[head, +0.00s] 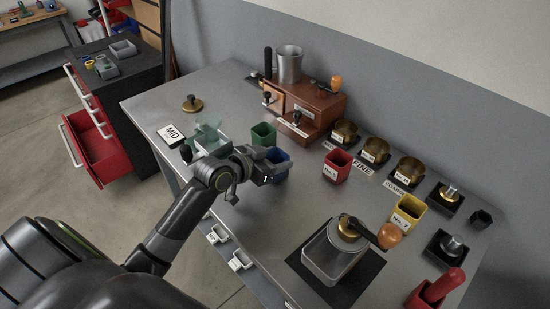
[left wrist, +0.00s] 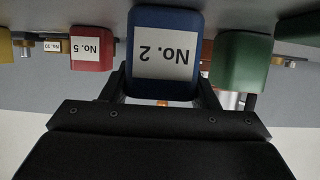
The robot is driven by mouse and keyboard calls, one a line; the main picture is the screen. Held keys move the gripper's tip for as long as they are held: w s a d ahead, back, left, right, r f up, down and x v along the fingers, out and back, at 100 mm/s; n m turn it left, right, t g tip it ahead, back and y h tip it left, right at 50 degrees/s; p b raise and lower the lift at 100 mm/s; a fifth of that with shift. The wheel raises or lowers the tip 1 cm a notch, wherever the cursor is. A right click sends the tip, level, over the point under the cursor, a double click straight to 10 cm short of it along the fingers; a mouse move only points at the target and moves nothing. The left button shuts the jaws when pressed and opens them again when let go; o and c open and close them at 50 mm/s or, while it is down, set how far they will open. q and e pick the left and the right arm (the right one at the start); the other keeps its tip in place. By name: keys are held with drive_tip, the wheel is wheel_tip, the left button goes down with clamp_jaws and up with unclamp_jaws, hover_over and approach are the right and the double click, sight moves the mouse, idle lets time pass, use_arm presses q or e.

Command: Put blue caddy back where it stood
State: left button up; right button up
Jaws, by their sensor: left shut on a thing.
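The blue caddy (head: 281,163) is at the middle of the metal table, just right of and in front of the green caddy (head: 263,134). My left gripper (head: 265,176) reaches it from the left and is shut on it, hiding part of its near side. In the left wrist view, which is upside down, the blue caddy (left wrist: 165,18) shows its "No. 2" label between the two fingers of my left gripper (left wrist: 164,90). I cannot tell whether its base touches the table. My right gripper is not in view.
The red caddy (head: 337,167) stands to the right and the yellow caddy (head: 407,214) farther right. A brown wooden box (head: 305,103) is behind. Brass tins (head: 376,152) line the back. A metal bin with a crank (head: 330,259) is at front right. Table between blue and red caddies is clear.

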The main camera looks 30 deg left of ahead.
use_arm(q)
drive_tip(key=o, duration=1.1)
drive_tip(key=shift+s+r, duration=0.1)
drive_tip(key=shift+r, duration=0.05)
drive_tip(key=p+v, duration=0.1)
drive_tip(key=v, duration=1)
drive_tip(key=shift+s+a+r, duration=0.1)
drive_tip(key=shift+s+a, duration=0.05)
drive_tip(key=shift+s, duration=0.25)
